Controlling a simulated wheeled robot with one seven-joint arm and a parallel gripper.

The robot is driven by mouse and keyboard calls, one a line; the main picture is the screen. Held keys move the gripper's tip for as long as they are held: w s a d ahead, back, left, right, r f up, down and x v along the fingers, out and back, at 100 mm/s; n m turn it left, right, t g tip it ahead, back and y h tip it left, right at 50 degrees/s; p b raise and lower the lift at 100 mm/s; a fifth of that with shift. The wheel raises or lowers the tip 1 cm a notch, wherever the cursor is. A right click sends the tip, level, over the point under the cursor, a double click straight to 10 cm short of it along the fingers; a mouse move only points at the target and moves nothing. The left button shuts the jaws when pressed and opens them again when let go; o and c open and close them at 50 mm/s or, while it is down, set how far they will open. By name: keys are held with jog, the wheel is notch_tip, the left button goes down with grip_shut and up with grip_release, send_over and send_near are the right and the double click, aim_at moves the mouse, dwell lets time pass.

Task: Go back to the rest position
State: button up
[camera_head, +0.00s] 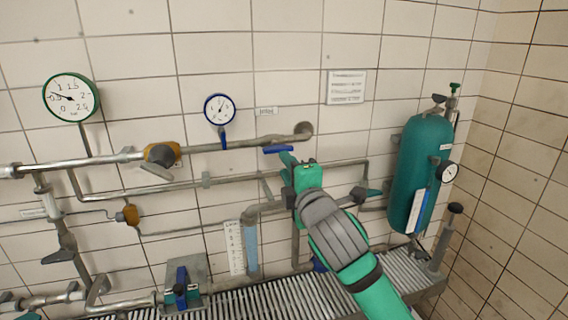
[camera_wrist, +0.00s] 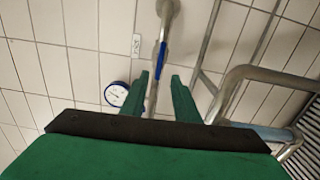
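My gripper (camera_head: 288,158) is green and reaches up to the pipes on the tiled wall in the head view. In the wrist view, its two green fingers (camera_wrist: 160,76) stand apart with a gap between them. A blue valve handle (camera_head: 278,149) lies just beyond the fingertips in the head view. In the wrist view the blue handle (camera_wrist: 161,60) shows in line with the gap, on a metal pipe (camera_wrist: 168,15). I cannot tell whether the fingers touch it. Nothing is held between the fingers.
A round blue gauge (camera_head: 219,108) and a green gauge (camera_head: 71,97) are on the wall at left. A teal tank (camera_head: 419,172) stands at right. Pipes with a yellow valve (camera_head: 163,153) run across the wall. A ribbed metal grating (camera_head: 270,300) lies below.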

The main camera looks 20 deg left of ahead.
dwell(0.3)
jog(key=s+d+f+m+t+h, duration=0.1)
jog(key=s+d+f+m+h, duration=0.2)
jog(key=s+f+m, duration=0.6)
jog(key=s+d+f+m+t+h, duration=0.25)
jog(key=f+m, duration=0.35)
jog(key=f, duration=0.7)
jog(key=s+d+f+m+t+h, duration=0.15)
jog(key=s+d+f+m, duration=0.25)
jog(key=s+f+m, duration=0.5)
jog(key=s+d+f+g+h, duration=0.1)
jog(key=s+f, duration=0.3)
jog(key=s, duration=0.5)
jog(key=s+d+f+g+h, duration=0.1)
jog(key=s+d+f, duration=0.3)
jog(key=s, duration=0.5)
jog(key=s+d+f+m+g+h, duration=0.1)
jog(key=s+d+f+g, duration=0.1)
jog(key=s+f, duration=0.4)
jog(key=s+d, duration=0.1)
jog(key=s, duration=0.2)
jog(key=shift+s+d+g, duration=0.15)
jog(key=shift+s+g, duration=0.05)
jog(key=shift+g, duration=0.1)
